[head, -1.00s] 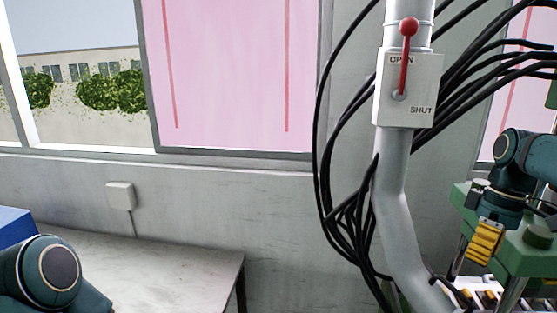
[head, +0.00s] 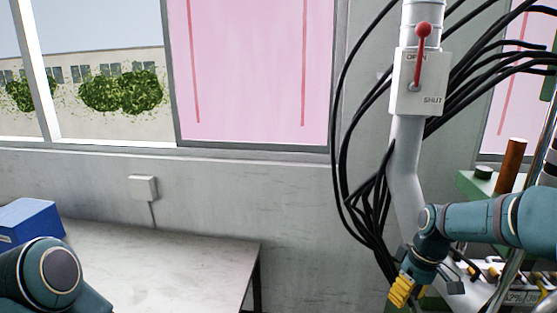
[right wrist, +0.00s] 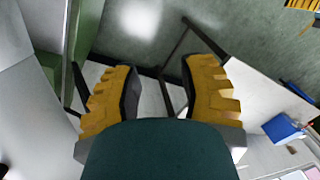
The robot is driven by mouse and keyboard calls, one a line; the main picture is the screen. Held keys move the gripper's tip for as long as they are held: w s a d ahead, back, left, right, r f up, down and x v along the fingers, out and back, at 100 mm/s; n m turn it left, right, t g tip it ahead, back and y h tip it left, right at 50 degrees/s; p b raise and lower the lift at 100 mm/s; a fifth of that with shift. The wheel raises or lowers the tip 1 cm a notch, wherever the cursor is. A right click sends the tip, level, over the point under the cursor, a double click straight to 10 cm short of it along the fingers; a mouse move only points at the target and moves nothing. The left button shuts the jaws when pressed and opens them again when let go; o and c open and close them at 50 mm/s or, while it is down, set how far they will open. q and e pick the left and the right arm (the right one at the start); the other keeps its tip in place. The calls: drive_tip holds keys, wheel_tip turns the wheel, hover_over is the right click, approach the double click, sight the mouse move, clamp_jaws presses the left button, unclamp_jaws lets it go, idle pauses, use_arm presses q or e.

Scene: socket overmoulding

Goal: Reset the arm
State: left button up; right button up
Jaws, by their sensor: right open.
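My right gripper (head: 402,292) hangs at the lower right in the head view, at the end of my teal right arm (head: 490,222), which comes in from the right edge. In the right wrist view the two yellow fingers of the right gripper (right wrist: 163,85) stand wide apart, with nothing between them. Of my left arm only a rounded teal joint (head: 50,275) shows at the lower left; its gripper is out of view.
A grey pipe carries a switch box (head: 420,82) with a red lever (head: 421,50) pointing up, beside black cables (head: 350,150). A green machine (head: 470,187) stands at the right. A pale table (head: 170,265) bears a blue box (head: 30,222); its middle is clear.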

drive_tip(key=s+a+f+m+t+y+b, duration=0.1)
drive_tip(key=s+a+f, duration=0.1)
drive_tip(key=a+f, duration=0.65)
drive_tip(key=s+a+f+m, duration=0.2)
drive_tip(key=a+f, duration=0.3)
drive_tip(key=f, duration=0.6)
drive_tip(key=s+a+f+m+t+b, duration=0.1)
drive_tip(key=s+a+f+m, duration=0.2)
drive_tip(key=s+a+f, duration=0.6)
drive_tip(key=shift+s+a+m+y+b, duration=0.35)
drive_tip(key=shift+s+a, duration=0.2)
drive_tip(key=shift+s, duration=0.25)
